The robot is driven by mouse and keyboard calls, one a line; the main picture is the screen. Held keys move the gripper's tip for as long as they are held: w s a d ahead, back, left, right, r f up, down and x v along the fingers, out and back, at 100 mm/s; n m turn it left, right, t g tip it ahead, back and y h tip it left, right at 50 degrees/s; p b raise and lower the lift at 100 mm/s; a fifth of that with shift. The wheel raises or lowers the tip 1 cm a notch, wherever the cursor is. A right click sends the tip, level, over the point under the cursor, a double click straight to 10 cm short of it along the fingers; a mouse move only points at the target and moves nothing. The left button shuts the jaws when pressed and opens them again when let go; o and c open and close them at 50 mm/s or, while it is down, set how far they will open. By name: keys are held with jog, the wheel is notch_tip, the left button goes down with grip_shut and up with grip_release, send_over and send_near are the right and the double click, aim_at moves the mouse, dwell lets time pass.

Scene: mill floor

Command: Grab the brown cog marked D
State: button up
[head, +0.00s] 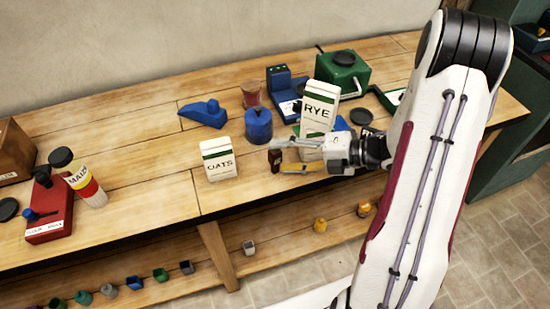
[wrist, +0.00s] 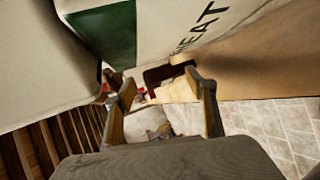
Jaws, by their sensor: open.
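A small dark brown piece (head: 275,160), which I take for the brown cog, stands on the bench at the tips of my gripper. No letter D is readable on it. My gripper (head: 279,156) comes in from the right, low over the bench, with its fingers apart. In the wrist view a dark brown shape (wrist: 164,74) shows beyond and between the fingertips (wrist: 160,82). It looks ahead of the fingers, not clasped. Its lower part is unclear.
A white carton ending in "EAT" (wrist: 170,30) is close beside my fingers. The RYE carton (head: 320,105) stands just behind my gripper, the OATS carton (head: 218,160) to the left. A blue canister (head: 259,126) stands behind the brown piece.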

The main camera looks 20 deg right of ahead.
dwell(0.4)
jog(key=c, duration=1)
jog(key=shift+r, duration=0.15)
jog(key=shift+c, duration=0.2)
notch_tip(320, 180, up, 10)
dwell(0.6)
